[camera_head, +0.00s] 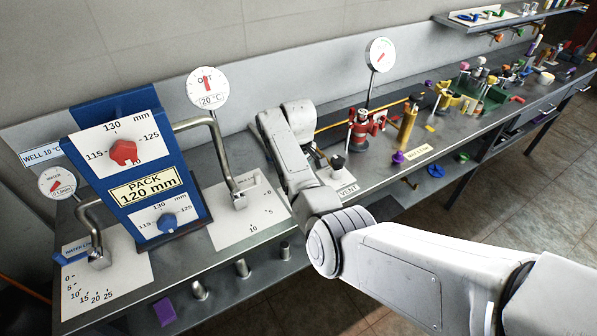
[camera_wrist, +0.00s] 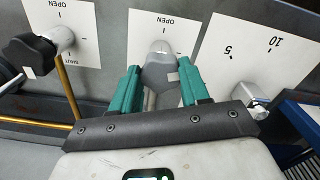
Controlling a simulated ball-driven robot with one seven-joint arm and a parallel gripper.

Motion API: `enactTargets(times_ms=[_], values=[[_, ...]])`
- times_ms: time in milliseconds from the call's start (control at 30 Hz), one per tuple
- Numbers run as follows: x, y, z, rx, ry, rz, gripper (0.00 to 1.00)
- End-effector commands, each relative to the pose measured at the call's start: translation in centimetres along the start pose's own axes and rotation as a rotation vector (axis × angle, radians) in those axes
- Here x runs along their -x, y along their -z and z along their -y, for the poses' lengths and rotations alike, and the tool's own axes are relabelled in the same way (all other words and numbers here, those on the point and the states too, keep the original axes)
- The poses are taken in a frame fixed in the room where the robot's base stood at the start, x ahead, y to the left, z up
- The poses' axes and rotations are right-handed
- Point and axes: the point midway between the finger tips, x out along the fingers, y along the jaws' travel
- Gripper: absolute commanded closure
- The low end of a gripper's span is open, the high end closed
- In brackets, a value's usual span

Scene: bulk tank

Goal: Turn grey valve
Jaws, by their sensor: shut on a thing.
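The grey valve (camera_wrist: 160,74) stands on a white plate (camera_wrist: 142,20) marked OPEN in the wrist view. My gripper (camera_wrist: 159,68), with two teal fingers, is shut on the grey valve, one finger on each side of its handle. A small pale tag shows on the handle. In the camera_head view my arm hides the gripper and the grey valve; the arm reaches down to the bench between the plate with the 5 and 10 marks and the VENT plate (camera_head: 347,190).
A bent metal lever (camera_head: 214,150) stands left of my arm, beside the blue PACK panel (camera_head: 190,190). A black-knobbed valve (camera_head: 338,162) and a red fitting (camera_head: 362,130) stand to the right. Dial gauges (camera_head: 207,88) rise behind. Farther right the bench is crowded.

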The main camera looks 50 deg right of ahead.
Motion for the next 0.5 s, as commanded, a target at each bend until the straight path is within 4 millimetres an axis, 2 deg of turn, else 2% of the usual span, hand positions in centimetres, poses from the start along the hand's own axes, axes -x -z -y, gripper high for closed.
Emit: enactTargets(times_ms=[500], values=[[0.11, 0.13, -0.16, 0.49, -0.003, -0.003, 0.85]])
